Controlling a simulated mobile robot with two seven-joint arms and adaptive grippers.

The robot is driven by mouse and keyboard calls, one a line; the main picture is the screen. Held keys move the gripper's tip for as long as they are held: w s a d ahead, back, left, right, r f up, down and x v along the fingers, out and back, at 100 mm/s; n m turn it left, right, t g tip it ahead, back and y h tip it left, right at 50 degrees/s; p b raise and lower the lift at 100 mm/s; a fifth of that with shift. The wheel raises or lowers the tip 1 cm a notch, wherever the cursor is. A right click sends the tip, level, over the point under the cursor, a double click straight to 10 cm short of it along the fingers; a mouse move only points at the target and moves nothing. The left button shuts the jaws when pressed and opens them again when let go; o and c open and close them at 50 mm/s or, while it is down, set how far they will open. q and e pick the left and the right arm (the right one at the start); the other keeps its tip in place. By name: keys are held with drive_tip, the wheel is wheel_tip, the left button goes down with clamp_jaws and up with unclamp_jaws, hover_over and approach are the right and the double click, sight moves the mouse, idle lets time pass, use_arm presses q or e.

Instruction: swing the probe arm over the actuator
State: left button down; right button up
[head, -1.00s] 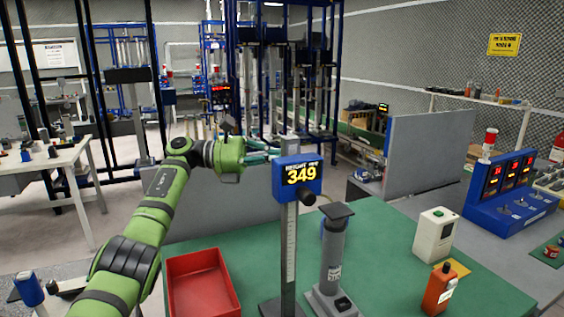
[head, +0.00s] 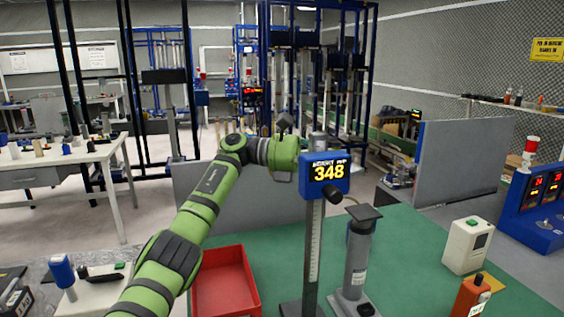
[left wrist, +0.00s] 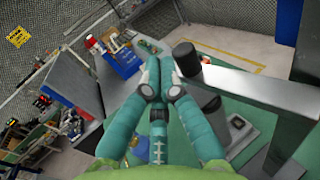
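The height gauge stands on the green bench, with a blue display head (head: 325,172) reading 348 on an upright scale column (head: 313,240). A black knob (head: 332,193) shows under the head. The actuator (head: 358,255), a grey upright cylinder with a flat dark top, stands right of the column. My left gripper is hidden behind the display head in the head view. In the left wrist view, its teal fingers (left wrist: 160,72) are together with nothing seen between them, close left of a black cylinder (left wrist: 186,57) on a light metal bar (left wrist: 250,88), apparently the probe arm. My right gripper is out of view.
A red tray (head: 224,280) lies left of the gauge. A white box (head: 467,245) with a green button and an orange bottle (head: 470,298) stand on the right. A grey partition (head: 465,160) rises behind the bench's right side. The green surface behind the actuator is clear.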

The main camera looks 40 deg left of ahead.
use_arm(q)
drive_tip(key=shift+s+d, duration=0.15)
drive_tip(key=shift+d, duration=0.95)
drive_tip(key=v, duration=1.2)
drive_tip(key=shift+r, duration=0.15)
